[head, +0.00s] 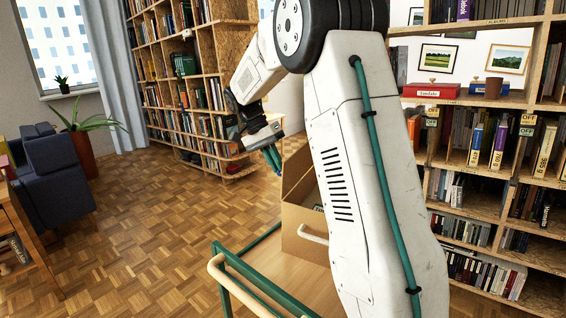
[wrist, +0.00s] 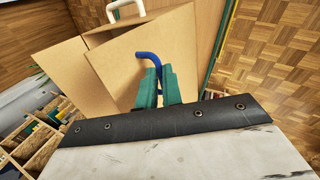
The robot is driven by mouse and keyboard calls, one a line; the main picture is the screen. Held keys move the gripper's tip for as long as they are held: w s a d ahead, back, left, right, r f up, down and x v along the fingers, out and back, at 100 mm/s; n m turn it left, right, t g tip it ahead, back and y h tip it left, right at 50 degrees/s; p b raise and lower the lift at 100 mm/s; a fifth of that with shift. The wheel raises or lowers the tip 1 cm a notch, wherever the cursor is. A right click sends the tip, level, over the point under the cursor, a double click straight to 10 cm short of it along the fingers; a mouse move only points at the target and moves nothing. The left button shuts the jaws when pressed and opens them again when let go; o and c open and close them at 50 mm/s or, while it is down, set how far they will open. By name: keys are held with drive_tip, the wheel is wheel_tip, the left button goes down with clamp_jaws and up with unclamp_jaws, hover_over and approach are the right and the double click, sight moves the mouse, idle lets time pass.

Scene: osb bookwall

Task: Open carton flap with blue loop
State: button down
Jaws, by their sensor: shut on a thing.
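The cardboard carton (head: 303,237) stands on the wooden deck of the green-framed cart, partly hidden behind my arm in the head view. In the wrist view its brown flap (wrist: 178,48) fills the upper middle, with another cardboard panel (wrist: 62,75) to its left. The blue loop (wrist: 147,54) curves up from between my green fingertips against the flap. My gripper (wrist: 159,80) is shut on the loop. In the head view my gripper (head: 272,158) is at the carton's upper left; the loop is not clear there. How far the flap is raised I cannot tell.
The cart (head: 262,285) has a green rail and a pale handle (head: 222,278). A white handle (head: 313,236) sits on the carton's front. Bookshelves (head: 478,190) stand close on the right and at the back. Parquet floor (head: 140,230) is clear on the left, before a dark armchair (head: 55,175).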

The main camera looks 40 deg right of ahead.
drive_tip(key=shift+w+a+f+g+h, duration=0.3)
drive_tip(key=shift+w+f+g+h, duration=0.25)
drive_tip(key=shift+g, duration=0.45)
drive_tip(key=shift+w+a+f+g+h, duration=0.35)
drive_tip(key=shift+w+f+g, duration=0.35)
drive_tip(key=shift+g, duration=0.3)
drive_tip(key=shift+w, duration=0.1)
drive_tip(key=c, duration=1.5)
unclamp_jaws()
drive_tip(key=shift+c, duration=0.2)
drive_tip(key=shift+r, duration=0.1)
drive_tip(key=v, duration=0.7)
drive_tip(key=shift+w, duration=0.3)
drive_tip(key=shift+a+r, duration=0.1)
drive_tip(key=shift+a, duration=0.05)
